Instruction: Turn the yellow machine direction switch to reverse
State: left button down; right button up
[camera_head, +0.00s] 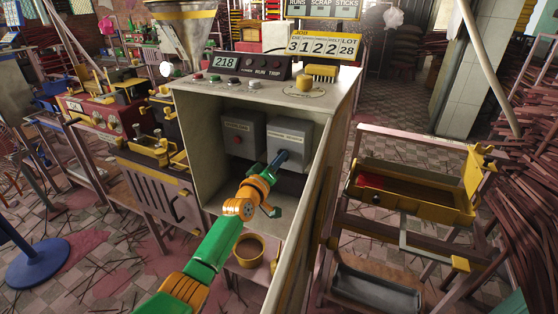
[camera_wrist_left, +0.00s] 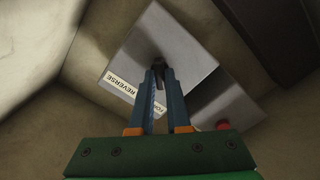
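The direction switch is a grey box (camera_head: 290,132) with a pale label, on the inside back of the open machine cabinet, at the right. In the left wrist view the box (camera_wrist_left: 188,48) shows a label (camera_wrist_left: 121,84) reading REVERSE, with the forward word partly covered by a finger. A small dark handle (camera_wrist_left: 158,70) stands out from the box's face. My left gripper (camera_head: 281,158) reaches into the cabinet at this box. In the wrist view its blue fingers (camera_wrist_left: 160,74) are close together around the handle. The handle's exact angle is partly hidden. My right gripper is not in view.
A second grey box (camera_head: 242,134) with a red button sits just left of the switch. A yellow ring-like cup (camera_head: 249,250) is below. A yellow tray (camera_head: 410,190) on a stand is at the right.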

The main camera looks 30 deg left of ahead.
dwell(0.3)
pick_arm(q)
jog(key=shift+f+m+p, duration=0.1)
jog(key=shift+m+p, duration=0.3)
jog(key=shift+m, duration=8.5)
jog(key=c, duration=0.9)
grip_release()
